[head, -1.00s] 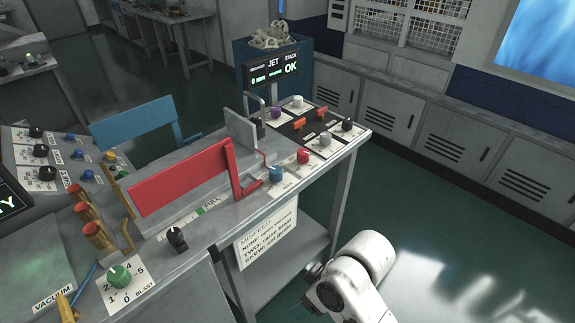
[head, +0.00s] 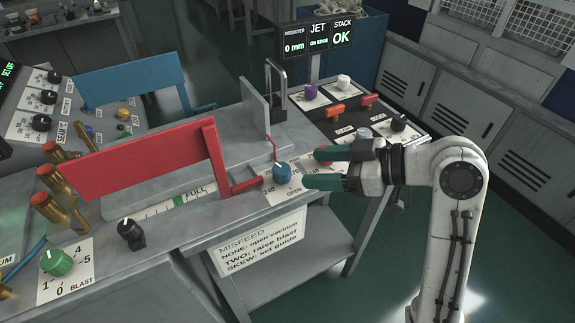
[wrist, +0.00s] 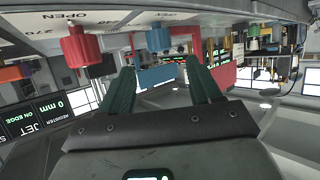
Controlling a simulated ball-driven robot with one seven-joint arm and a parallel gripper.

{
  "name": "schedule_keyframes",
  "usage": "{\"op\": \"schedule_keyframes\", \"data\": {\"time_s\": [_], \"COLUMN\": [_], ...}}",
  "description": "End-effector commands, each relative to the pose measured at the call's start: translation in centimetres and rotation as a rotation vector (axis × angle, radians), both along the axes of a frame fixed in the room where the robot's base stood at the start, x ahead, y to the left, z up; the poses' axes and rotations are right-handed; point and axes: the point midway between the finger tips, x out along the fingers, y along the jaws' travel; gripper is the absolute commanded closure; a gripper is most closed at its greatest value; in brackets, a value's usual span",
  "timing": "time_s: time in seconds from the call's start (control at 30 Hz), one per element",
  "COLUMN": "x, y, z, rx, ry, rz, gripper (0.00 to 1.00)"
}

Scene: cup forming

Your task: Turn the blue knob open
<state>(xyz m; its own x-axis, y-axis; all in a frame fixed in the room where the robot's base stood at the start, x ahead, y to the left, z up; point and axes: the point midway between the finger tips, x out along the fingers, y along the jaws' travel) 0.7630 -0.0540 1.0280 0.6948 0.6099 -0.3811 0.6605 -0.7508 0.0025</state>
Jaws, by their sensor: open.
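The blue knob (head: 282,172) stands on a white dial plate (head: 285,191) at the bench's front edge, right of the red panel's foot. In the head view my gripper (head: 311,168) is open, its two green fingers pointing left at the knob. The fingertips are just right of the knob, which appears not to be between them. In the wrist view, which looks upside down, the blue knob (wrist: 159,39) is beyond my open fingertips (wrist: 160,66), roughly centred between them. The knob's pointer is too small to read.
The red knob (wrist: 80,47) is close beside my fingers; in the head view my upper finger partly covers it. The red panel (head: 140,165) and its bracket stand left of the blue knob. The floor at right is clear.

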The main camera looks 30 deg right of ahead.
Motion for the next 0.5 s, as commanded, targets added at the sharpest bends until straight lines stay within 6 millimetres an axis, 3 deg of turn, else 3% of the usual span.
{"op": "schedule_keyframes", "data": {"time_s": [0.3,0.5], "x": [4.0,5.6], "y": [3.7,5.0], "z": [-2.3,-3.1], "rx": [0.001,0.001], "ry": [0.003,0.002], "rz": [0.002,0.000], "gripper": [0.37,0.37]}}
